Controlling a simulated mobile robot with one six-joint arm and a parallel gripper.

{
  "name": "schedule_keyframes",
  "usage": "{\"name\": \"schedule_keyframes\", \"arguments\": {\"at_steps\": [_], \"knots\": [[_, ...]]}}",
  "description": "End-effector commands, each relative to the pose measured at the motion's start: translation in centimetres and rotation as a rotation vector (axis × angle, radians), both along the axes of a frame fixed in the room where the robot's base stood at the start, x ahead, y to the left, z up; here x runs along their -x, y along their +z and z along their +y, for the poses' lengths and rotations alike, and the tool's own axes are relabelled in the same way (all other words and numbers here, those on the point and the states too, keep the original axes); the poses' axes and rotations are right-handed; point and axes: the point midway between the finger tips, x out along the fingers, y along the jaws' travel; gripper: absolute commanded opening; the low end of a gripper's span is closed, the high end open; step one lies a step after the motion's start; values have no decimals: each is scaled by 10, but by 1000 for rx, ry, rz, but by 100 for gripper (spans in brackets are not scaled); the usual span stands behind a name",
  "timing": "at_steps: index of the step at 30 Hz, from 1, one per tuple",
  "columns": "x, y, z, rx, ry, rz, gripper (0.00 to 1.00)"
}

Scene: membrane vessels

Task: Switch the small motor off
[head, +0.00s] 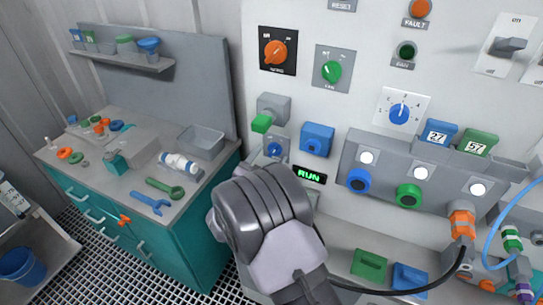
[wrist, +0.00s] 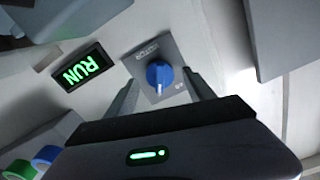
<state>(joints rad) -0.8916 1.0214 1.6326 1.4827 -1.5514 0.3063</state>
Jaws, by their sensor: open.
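The small motor switch is a blue rotary knob (wrist: 159,76) on a grey square plate with small lettering, part of which seems to read MOTOR. In the head view the blue knob (head: 275,149) shows just above my arm, left of the RUN display. My gripper (wrist: 160,79) is open, with one finger on either side of the knob. I cannot tell whether the fingers touch it. A lit green RUN display (wrist: 82,68) is left of the knob in the wrist view and also shows in the head view (head: 310,176). My fingers are hidden in the head view.
A grey box with a green front (head: 262,123) sits above the knob, and a blue box (head: 317,140) is to its right. Orange (head: 274,52), green (head: 331,71) and blue (head: 399,113) rotary switches are higher up. A workbench with tools (head: 118,190) stands left.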

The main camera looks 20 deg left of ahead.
Motion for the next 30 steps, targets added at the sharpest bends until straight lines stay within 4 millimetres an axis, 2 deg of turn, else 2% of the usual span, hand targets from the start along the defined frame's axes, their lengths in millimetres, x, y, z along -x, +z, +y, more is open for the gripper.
{"name": "schedule_keyframes", "arguments": {"at_steps": [5, 13, 22, 30], "knots": [[-12, 0, -1, 0, -1, 0, 62], [-13, 0, -1, 1, 0, 0, 60], [-13, 0, -1, 1, 0, 0, 1], [-13, 0, -1, 31, 0, 2, 0]]}}
